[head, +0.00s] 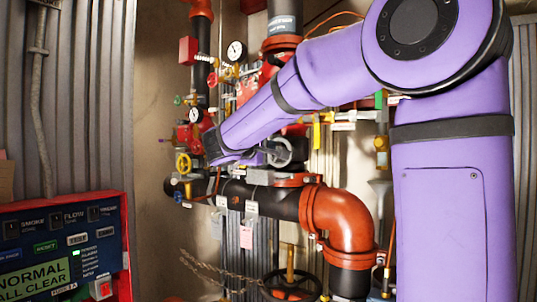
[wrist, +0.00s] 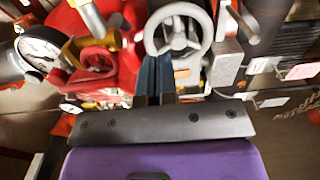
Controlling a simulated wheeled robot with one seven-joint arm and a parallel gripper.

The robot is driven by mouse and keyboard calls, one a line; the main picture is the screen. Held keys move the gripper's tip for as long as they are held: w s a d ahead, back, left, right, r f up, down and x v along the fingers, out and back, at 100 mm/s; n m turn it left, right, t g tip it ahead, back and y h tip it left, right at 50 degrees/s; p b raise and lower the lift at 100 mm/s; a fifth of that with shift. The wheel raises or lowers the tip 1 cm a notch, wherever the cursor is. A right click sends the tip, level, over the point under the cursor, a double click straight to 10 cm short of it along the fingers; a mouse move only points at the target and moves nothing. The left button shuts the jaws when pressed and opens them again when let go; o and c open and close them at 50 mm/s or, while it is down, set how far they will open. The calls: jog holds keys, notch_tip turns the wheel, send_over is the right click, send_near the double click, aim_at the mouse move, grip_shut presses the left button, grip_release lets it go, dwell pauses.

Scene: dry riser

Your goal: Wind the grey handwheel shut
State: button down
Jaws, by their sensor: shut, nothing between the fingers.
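The grey handwheel (wrist: 179,42) is a spoked wheel at the top middle of the wrist view. In the head view the grey handwheel (head: 289,152) shows just right of my gripper, among the red and black pipes. My gripper (wrist: 155,62) is shut, with its dark fingers together and nothing between them. The fingertips lie at the lower left of the wheel's rim in the wrist view; I cannot tell if they touch it. In the head view my gripper (head: 266,153) is partly hidden by its own purple wrist.
A red handwheel (wrist: 98,60) and a pressure gauge (wrist: 40,50) are close by on the left in the wrist view. A thick black pipe (head: 262,200) runs below. A red-framed alarm panel (head: 60,245) stands at front left.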

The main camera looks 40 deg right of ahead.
jog(key=w+f, duration=0.2)
jog(key=w, duration=0.4)
jog(key=s+f, duration=0.1)
jog(key=s+d+f, duration=0.1)
jog(key=s, duration=0.1)
jog(key=s+f, duration=0.1)
jog(key=shift+s+d+f, duration=0.15)
jog(key=shift+d+f, duration=0.2)
jog(key=s+d+r, duration=0.2)
jog(key=r, duration=0.1)
jog(key=shift+s+r, duration=0.25)
jog(key=shift+s, duration=0.15)
jog(key=shift+x, duration=1)
